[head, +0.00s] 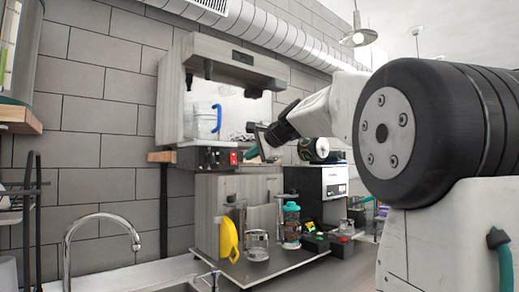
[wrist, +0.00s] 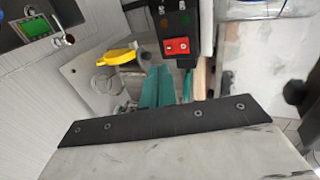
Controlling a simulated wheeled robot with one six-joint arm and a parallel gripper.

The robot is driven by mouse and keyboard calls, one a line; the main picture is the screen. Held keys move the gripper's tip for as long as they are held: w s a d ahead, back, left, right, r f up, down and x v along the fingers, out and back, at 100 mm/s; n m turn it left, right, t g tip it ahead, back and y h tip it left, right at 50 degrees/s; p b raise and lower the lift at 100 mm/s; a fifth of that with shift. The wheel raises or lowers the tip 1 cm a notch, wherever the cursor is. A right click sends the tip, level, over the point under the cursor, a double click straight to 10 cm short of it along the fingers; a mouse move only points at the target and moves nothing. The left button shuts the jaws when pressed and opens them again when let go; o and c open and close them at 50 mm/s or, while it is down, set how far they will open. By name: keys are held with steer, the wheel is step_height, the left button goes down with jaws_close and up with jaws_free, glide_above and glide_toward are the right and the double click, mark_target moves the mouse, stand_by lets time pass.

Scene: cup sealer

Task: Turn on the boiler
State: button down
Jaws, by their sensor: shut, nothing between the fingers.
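A red rocker switch (head: 233,157) sits at the right end of the black front panel (head: 203,158) under the grey wood-grain machine, which looks like the boiler (head: 172,97). In the wrist view the red switch (wrist: 177,45) shows on a dark panel with small coloured round lights beside it. My gripper (head: 256,151) has teal fingers and is just right of the switch in the head view. In the wrist view the gripper (wrist: 158,78) is shut and empty, its tips just short of the switch in the picture. Contact with the switch cannot be told.
A blue-handled clear jug (head: 206,121) stands in the machine. Below are a yellow object (head: 228,240), a glass (head: 257,245), a teal-lidded shaker (head: 291,226) and a black-and-white machine (head: 329,183). A faucet (head: 100,217) stands at lower left.

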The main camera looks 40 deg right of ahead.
steer(key=x, duration=0.4)
steer(key=r+x, duration=0.1)
steer(key=x, duration=0.2)
steer(key=shift+w, duration=0.2)
steer(key=shift+w+f, duration=0.1)
steer(key=shift+w, duration=0.1)
steer(key=shift+r, duration=1.15)
glide_toward(234, 163)
steer(key=s+f, duration=0.1)
steer(key=s, duration=0.6)
steer(key=shift+s+d+f, duration=0.15)
steer(key=shift+s+f, duration=0.1)
steer(key=shift+f, duration=0.05)
